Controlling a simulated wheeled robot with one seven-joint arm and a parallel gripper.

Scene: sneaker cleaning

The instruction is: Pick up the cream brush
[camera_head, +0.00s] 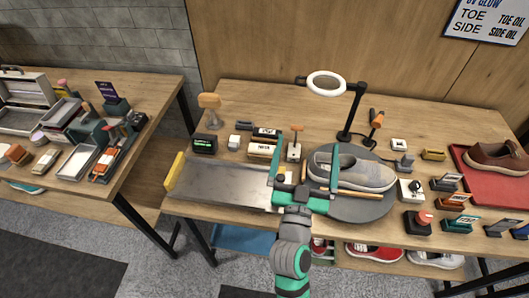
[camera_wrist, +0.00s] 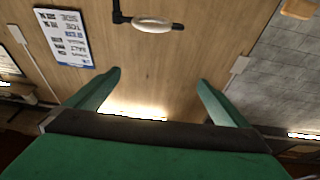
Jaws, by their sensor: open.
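I cannot tell for certain which item is the cream brush. A tan, brush-like item (camera_head: 209,102) stands upright at the back left of the middle table. A small cream-and-brown block (camera_head: 45,160) lies on the left table. My gripper (camera_head: 304,174) is over the middle table, with its green fingers spread wide and nothing seen between them. It is in front of the grey sneaker (camera_head: 368,174) and hides part of it. In the wrist view my open gripper (camera_wrist: 157,92) faces the wooden wall, and no brush shows there.
A metal plate (camera_head: 220,183) lies left of my gripper. A ring lamp (camera_head: 327,83) stands behind the sneaker. A red tray (camera_head: 480,185) with a brown shoe is at the right. Several small labelled items crowd the table's right side. A gap separates the left table.

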